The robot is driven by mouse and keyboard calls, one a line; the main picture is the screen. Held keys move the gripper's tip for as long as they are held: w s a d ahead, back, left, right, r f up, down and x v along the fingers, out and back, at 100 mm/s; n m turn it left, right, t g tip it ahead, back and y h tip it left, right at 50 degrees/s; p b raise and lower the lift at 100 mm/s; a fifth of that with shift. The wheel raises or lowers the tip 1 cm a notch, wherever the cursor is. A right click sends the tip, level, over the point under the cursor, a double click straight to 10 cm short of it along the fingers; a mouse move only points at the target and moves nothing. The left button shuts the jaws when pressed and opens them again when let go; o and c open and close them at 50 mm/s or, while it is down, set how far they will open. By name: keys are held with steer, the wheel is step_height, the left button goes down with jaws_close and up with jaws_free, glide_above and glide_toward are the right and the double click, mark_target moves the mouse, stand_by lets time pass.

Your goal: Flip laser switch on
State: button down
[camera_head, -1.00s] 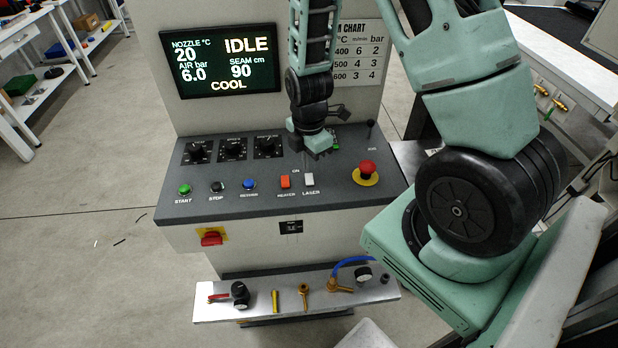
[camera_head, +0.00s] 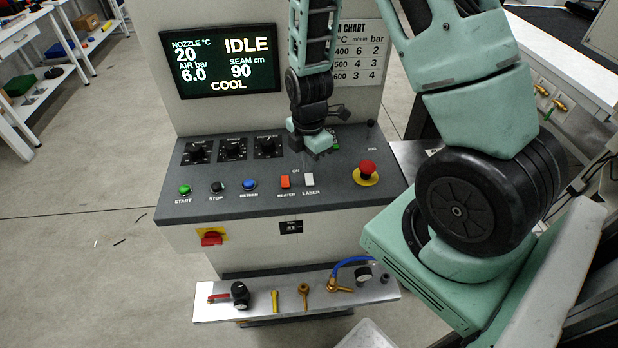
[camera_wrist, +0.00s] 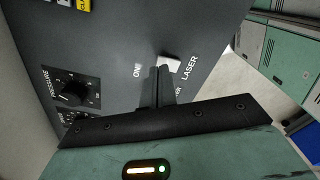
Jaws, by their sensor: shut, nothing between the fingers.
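The laser switch (camera_head: 309,179) is a small white rocker on the dark sloped control panel (camera_head: 340,200), above the printed word LASER. It also shows in the wrist view (camera_wrist: 169,63), right at the tips of my shut fingers. In the head view my gripper (camera_head: 314,156) points down at the panel, just above and behind the white switch. In the wrist view my gripper (camera_wrist: 160,72) is shut and empty, its tips close beside the switch's edge near the ON mark. I cannot tell whether they touch it.
The orange heater switch (camera_head: 285,181) sits just left of the laser switch. A red emergency button (camera_head: 367,168) stands to the right. Green, black and blue buttons (camera_head: 249,185) line the left, with knobs (camera_head: 232,148) behind. The display (camera_head: 221,61) reads IDLE.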

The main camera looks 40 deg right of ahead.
mark_target(309, 175)
steer(key=shift+f+b, duration=0.85)
steer(key=shift+f, duration=0.2)
stand_by(0.6)
steer(key=shift+r+p, duration=2.9)
steer(key=shift+r, duration=0.7)
steer(key=s+a+r+m+y+b, duration=0.1)
steer(key=s+a+r+m+b, duration=0.15)
steer(key=a, duration=0.55)
steer(key=s+a+r+m+b, duration=0.2)
steer(key=s+a+r+b, duration=0.15)
steer(key=a, duration=0.45)
steer(key=s+a+r+m+b, duration=0.2)
steer(key=s+a+m+b, duration=0.2)
steer(key=s, duration=0.7)
steer(key=a+m, duration=0.1)
steer(key=a, duration=0.1)
steer(key=shift+s+a, duration=0.3)
steer(key=shift+s, duration=0.1)
